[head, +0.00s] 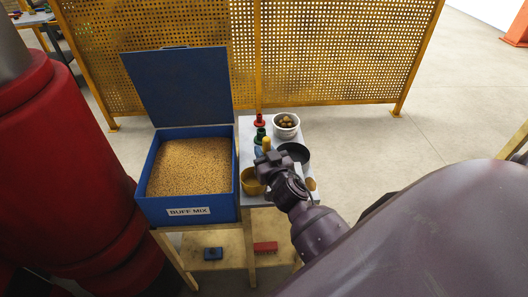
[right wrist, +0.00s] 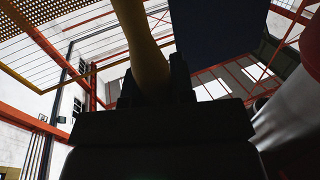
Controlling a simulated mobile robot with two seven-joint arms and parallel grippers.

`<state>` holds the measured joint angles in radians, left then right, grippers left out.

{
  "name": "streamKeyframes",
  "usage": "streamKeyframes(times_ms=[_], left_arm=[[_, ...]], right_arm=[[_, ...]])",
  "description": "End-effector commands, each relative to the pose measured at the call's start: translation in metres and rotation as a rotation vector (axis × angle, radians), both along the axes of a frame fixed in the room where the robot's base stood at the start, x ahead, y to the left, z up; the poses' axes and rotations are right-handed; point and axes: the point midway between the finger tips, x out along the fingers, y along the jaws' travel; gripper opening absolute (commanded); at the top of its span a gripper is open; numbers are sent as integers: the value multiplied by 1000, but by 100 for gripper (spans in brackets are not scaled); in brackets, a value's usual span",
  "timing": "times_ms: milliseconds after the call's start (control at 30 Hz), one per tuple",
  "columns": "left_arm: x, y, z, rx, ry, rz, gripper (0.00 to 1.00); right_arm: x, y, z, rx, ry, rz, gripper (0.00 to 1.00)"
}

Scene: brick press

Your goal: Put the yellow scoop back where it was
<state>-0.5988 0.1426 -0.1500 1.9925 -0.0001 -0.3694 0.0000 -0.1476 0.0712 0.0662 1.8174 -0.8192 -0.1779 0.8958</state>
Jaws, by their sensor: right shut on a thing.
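The yellow scoop (head: 252,182) shows its cup over the left edge of the narrow grey table, beside the blue bin. A yellow handle end (head: 266,143) sticks up above my right gripper (head: 267,157). My right gripper is shut on the scoop's handle; in the right wrist view the yellow handle (right wrist: 143,45) stands between the dark fingers. I cannot tell whether the cup touches the table. The gripper and wrist hide part of the table top. My left gripper is not in view.
The open blue bin (head: 190,212), labelled BUFF MIX, holds tan grains. On the table (head: 275,122) are red (head: 260,120) and green (head: 260,134) knobbed pieces, a white bowl (head: 286,133) of brownish lumps and a dark bowl (head: 302,153). A yellow mesh fence (head: 330,50) stands behind.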

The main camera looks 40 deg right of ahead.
Motion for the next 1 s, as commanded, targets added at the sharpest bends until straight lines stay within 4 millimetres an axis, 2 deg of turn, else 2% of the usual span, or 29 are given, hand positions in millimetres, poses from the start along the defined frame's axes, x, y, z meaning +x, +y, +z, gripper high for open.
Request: streamKeyframes(times_ms=[133,167,300,700,1000], left_arm=[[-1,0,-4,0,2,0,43],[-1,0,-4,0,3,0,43],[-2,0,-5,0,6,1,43],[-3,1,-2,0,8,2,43],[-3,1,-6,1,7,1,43]], right_arm=[[0,0,-4,1,-1,0,0],[0,0,-3,1,0,0,26],[0,0,-3,1,0,0,47],[-1,0,2,-1,0,0,48],[-46,10,-2,2,3,-2,48]])
